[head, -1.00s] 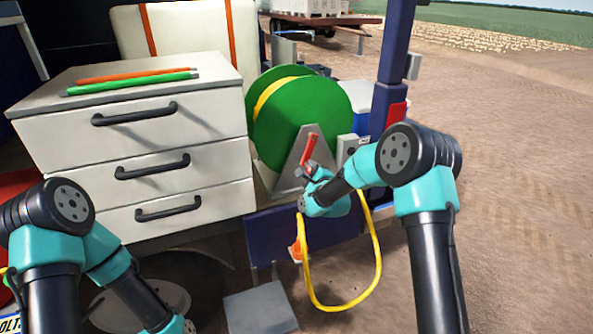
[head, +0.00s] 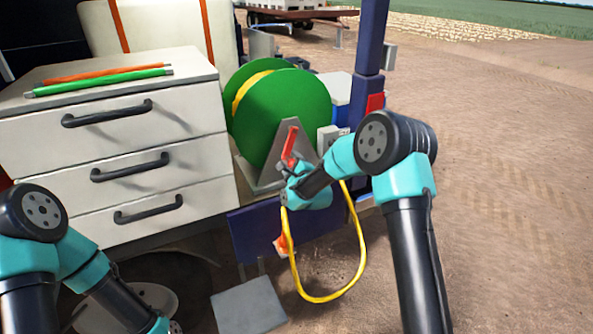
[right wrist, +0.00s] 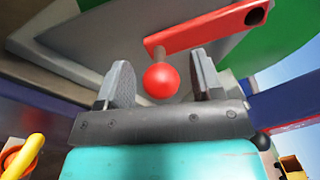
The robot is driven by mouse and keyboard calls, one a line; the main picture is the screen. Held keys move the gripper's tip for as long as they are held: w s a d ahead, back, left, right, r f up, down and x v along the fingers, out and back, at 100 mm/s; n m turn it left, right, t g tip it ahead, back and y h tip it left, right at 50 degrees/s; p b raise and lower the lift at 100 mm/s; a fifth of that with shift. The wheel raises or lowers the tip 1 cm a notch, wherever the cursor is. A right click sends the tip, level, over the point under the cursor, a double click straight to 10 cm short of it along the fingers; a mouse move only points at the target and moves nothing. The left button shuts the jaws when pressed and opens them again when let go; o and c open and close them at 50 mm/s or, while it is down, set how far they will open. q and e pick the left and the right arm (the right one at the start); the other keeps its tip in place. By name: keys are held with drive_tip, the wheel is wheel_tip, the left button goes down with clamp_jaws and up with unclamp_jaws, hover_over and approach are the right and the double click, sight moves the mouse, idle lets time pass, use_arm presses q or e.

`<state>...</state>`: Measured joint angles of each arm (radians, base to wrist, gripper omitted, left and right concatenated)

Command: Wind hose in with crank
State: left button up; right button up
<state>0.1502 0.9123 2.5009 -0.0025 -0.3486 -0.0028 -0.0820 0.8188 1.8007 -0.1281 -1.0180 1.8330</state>
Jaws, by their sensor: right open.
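The green hose reel (head: 290,112) stands on a grey triangular bracket (head: 286,165), with yellow hose (head: 251,88) wound inside it. Its red crank (head: 290,143) is at the front of the bracket. The crank arm and its round red knob (right wrist: 160,80) show in the right wrist view. My right gripper (right wrist: 162,74) is open, with the knob between its two fingers and a visible gap on each side. A loop of yellow hose (head: 357,240) hangs below the reel, near an orange end piece (head: 281,245). My left gripper is out of view; only its arm shows at bottom left.
A white drawer cabinet (head: 105,150) stands left of the reel, with an orange rod (head: 95,75) and a green rod (head: 100,82) on top. A blue post (head: 370,40) rises behind the reel. Bare dirt (head: 510,220) lies open at right.

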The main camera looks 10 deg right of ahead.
drive_tip(key=s+d, duration=0.3)
drive_tip(key=s, duration=1.4)
drive_tip(key=shift+d+f, duration=0.15)
drive_tip(key=shift+f, duration=0.15)
drive_tip(key=a+n+h, duration=0.1)
drive_tip(key=n, duration=0.6)
drive_tip(key=w+a+n+h, duration=0.1)
drive_tip(key=n, duration=0.5)
drive_tip(key=a+n+h, duration=0.1)
drive_tip(key=n, duration=0.6)
drive_tip(key=shift+w+r+n, duration=0.25)
drive_tip(key=shift+n, duration=0.05)
drive_tip(key=w, duration=1.7)
drive_tip(key=shift+w, duration=0.2)
